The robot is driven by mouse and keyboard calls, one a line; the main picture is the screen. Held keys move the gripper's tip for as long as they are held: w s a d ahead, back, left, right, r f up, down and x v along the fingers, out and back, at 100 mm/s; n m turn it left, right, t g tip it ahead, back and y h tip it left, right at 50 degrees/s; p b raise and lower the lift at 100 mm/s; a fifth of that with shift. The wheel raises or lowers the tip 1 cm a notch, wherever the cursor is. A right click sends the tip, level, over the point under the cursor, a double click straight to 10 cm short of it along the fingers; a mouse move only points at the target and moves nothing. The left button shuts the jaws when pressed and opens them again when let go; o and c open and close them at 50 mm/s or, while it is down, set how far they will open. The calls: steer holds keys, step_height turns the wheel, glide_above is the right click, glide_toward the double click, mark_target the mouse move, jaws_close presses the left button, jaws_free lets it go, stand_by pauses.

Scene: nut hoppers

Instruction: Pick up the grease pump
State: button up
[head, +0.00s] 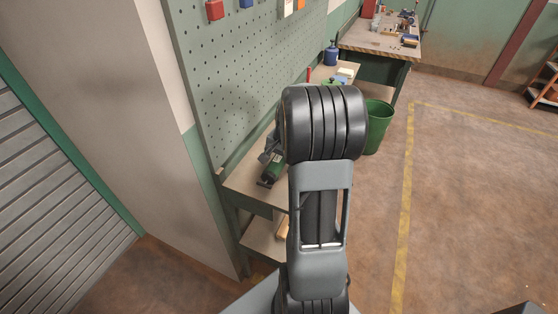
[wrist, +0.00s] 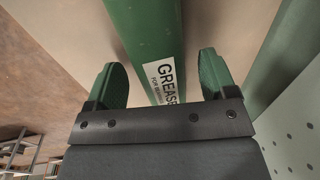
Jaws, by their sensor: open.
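The grease pump is a green cylinder with a white label reading "GREASE". In the wrist view the grease pump (wrist: 146,30) runs from the top edge down between my fingers. My gripper (wrist: 161,62) is open, with one green-padded finger on each side of the pump. I see no clear contact, and how deep the pump sits between the fingers cannot be told. The pump's lower part is hidden behind the gripper body. In the head view the pump (head: 273,171) is a small green shape on the workbench, partly hidden by my arm and gripper.
The workbench (head: 240,180) stands against a green pegboard (head: 245,75). A blue bottle (head: 331,54) stands farther along it. A green bin (head: 378,128) stands on the floor to the right. A second bench (head: 378,43) is at the back. The floor at the right is open.

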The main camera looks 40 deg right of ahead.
steer(key=shift+f, duration=0.35)
steer(key=c, duration=1.4)
